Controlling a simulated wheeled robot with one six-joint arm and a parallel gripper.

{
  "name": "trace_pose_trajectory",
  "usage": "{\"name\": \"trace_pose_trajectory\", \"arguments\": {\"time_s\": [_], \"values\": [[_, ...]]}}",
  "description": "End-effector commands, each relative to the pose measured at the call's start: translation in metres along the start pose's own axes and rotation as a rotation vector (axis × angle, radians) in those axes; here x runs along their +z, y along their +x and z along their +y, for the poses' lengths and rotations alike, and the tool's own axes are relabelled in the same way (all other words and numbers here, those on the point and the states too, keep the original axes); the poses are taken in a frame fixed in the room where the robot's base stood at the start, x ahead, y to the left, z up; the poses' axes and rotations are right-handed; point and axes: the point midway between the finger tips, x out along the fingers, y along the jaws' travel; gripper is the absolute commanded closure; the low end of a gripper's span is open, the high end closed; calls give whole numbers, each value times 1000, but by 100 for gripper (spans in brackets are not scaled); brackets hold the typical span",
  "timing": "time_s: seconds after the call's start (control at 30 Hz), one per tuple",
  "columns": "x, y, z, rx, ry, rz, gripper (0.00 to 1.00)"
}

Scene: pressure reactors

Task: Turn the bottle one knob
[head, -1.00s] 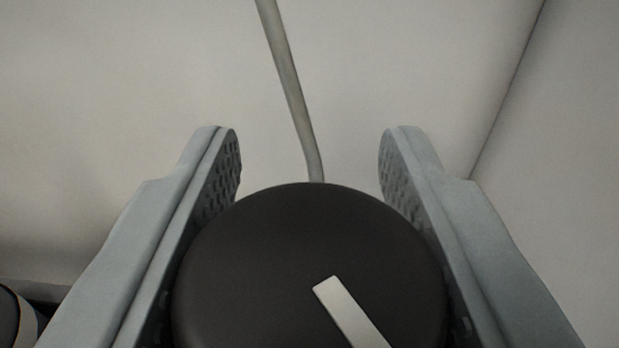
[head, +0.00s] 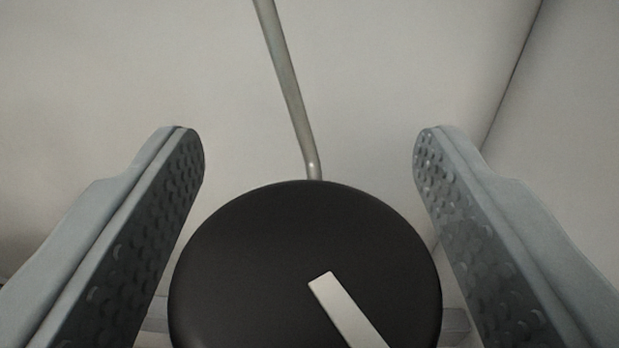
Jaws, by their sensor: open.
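A round black knob (head: 270,250) with a pale pointer bar (head: 345,310) fills the lower middle of the head view. The bar slants from near the knob's middle down to the lower right. My gripper (head: 309,150) is open, with one grey, dimpled finger on each side of the knob. Gaps show between the knob and both fingers. The knob's lower part is cut off by the picture edge. No label shows, so I cannot tell which bottle the knob belongs to.
A thin grey pipe (head: 287,85) runs from the top of the view down to behind the knob. Pale wall panels (head: 400,60) lie behind, with a dark corner line at the right. Free room shows outside both fingers.

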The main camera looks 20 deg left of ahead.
Motion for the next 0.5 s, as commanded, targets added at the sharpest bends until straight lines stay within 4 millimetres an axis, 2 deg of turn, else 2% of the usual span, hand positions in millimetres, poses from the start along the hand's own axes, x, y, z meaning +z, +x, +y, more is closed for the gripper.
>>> {"name": "trace_pose_trajectory", "arguments": {"time_s": [0.17, 0.27, 0.5], "values": [[0, -4, 0, 1, 0, 0, 39], [-1, -14, 0, 2, -1, 0, 39], [-1, -58, 1, 2, 0, 0, 39]]}}
